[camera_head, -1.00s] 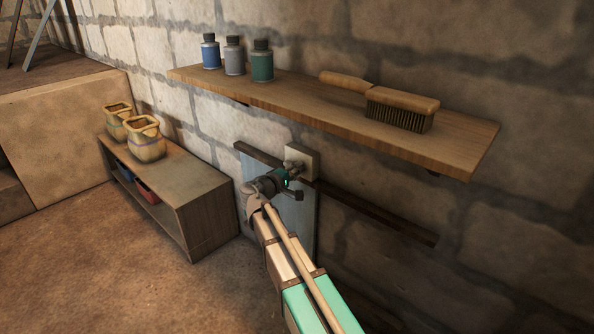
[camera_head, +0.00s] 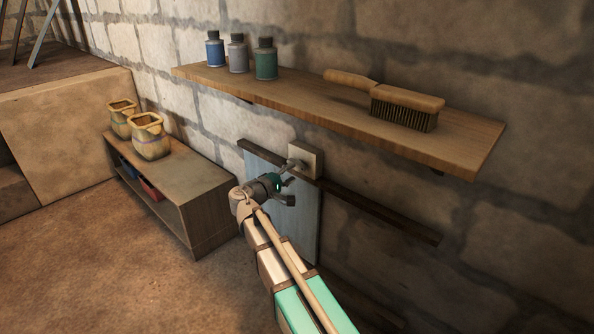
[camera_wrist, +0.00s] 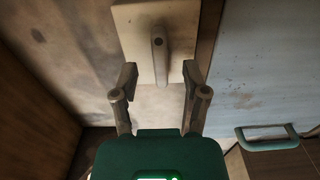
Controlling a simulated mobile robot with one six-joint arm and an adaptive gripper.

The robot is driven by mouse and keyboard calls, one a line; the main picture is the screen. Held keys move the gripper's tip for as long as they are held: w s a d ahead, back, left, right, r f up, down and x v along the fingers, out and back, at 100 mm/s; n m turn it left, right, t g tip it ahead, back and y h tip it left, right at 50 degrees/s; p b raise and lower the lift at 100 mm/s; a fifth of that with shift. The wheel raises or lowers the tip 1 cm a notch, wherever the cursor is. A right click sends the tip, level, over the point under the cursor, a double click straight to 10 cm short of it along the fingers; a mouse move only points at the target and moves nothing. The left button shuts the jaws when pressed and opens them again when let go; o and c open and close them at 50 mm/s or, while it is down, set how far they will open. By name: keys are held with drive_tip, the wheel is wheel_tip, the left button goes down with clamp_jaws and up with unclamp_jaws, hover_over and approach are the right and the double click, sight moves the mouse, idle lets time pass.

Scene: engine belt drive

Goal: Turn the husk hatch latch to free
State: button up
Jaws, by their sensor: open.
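The latch is a short grey handle (camera_head: 296,163) on a pale square plate (camera_head: 305,159), at the top of the blue-grey hatch panel (camera_head: 308,215) on the stone wall. In the wrist view the handle (camera_wrist: 159,55) hangs straight down in the picture over the pale plate (camera_wrist: 138,30). My gripper (camera_head: 286,189) is just below and in front of the latch, apart from it. In the wrist view my gripper (camera_wrist: 160,80) is open and empty, its fingers on either side of the line of the handle, with the handle's lower end near the gap.
A wooden shelf (camera_head: 300,103) juts out above the latch, with several items: bottles (camera_head: 266,59) and a brush (camera_head: 404,107). A low cabinet (camera_head: 186,190) with two jars stands at the left. A dark rail (camera_head: 385,215) runs along the wall. The floor at the front left is clear.

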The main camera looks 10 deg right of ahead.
drive_tip(key=v, duration=0.7)
drive_tip(key=shift+s+a, duration=0.1)
drive_tip(key=shift+s, duration=0.1)
